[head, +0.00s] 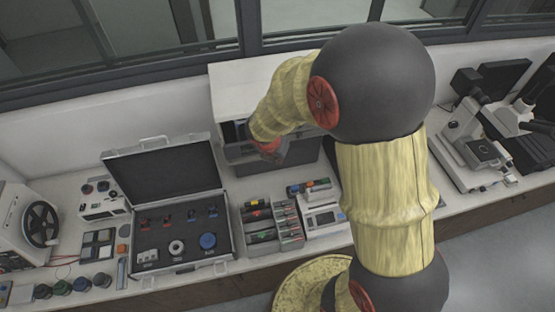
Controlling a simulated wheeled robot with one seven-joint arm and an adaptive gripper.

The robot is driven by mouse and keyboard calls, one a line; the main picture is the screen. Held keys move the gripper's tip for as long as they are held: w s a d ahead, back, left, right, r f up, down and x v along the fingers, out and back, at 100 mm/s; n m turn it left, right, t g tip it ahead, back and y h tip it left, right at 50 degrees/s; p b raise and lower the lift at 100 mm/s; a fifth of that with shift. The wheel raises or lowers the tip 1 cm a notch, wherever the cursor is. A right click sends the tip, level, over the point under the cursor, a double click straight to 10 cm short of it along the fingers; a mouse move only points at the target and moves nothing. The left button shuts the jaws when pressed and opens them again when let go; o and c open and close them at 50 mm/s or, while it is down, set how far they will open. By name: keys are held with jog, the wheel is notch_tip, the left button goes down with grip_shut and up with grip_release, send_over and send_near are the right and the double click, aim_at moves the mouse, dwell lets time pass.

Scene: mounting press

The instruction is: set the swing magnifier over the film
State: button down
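My gripper (276,153) is small in the head view, at the end of my arm, in front of a large grey box-like unit (272,85) at the back of the bench. Its fingers are too small and dark to show whether they are open or shut, and I cannot see anything held. I cannot make out the swing magnifier or the film. My arm hides part of the bench to the right of the gripper.
An open case (226,243) with several small parts stands left of centre. Beside it are a divided grey tray (290,226) and a small white device (322,219). A reel machine (12,222) stands far left; a microscope (462,133) stands right.

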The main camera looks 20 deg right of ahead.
jog(key=shift+s+a+r, duration=0.15)
jog(key=shift+r, duration=0.55)
jog(key=shift+s, duration=0.1)
